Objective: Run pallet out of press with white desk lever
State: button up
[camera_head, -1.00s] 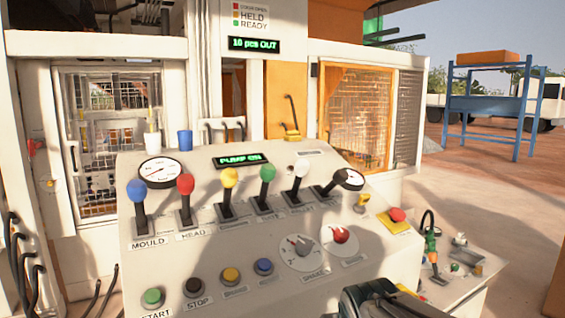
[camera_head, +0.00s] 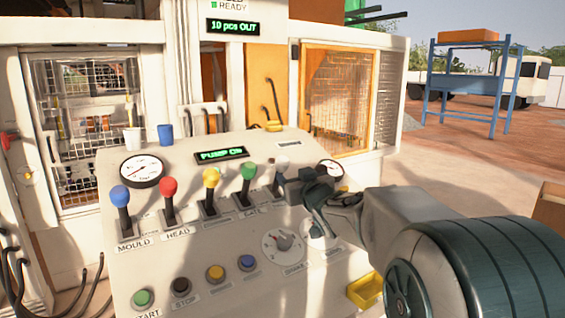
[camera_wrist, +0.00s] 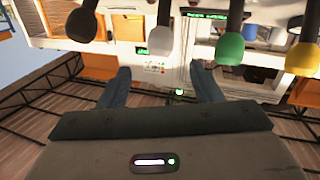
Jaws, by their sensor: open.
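The white-knobbed lever (camera_wrist: 160,40) shows in the wrist view, centred ahead of the gap between my fingers and apart from them. In the head view it is largely hidden by my gripper (camera_head: 290,186), which is over the right end of the lever row. My gripper (camera_wrist: 161,82) is open and empty, its fingers spread to either side of the white knob's line. The green lever (camera_head: 248,172) stands just left of my gripper, and the black lever (camera_wrist: 82,22) is on the other side of the white one. I cannot make out a pallet.
The blue (camera_head: 120,196), red (camera_head: 168,187) and yellow (camera_head: 211,178) levers stand close together further left. Push buttons (camera_head: 181,286) and a dial (camera_head: 284,247) sit lower on the desk. The caged press (camera_head: 90,125) stands behind; its display (camera_head: 233,27) reads "10 pcs OUT".

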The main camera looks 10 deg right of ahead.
aim_at(285, 166)
jog(key=w+p, duration=0.1)
jog(key=w, duration=0.2)
jog(key=w+a+p, duration=0.1)
jog(key=w, duration=0.3)
jog(key=w+p, duration=0.1)
jog(key=w, duration=0.3)
jog(key=shift+a, duration=0.25)
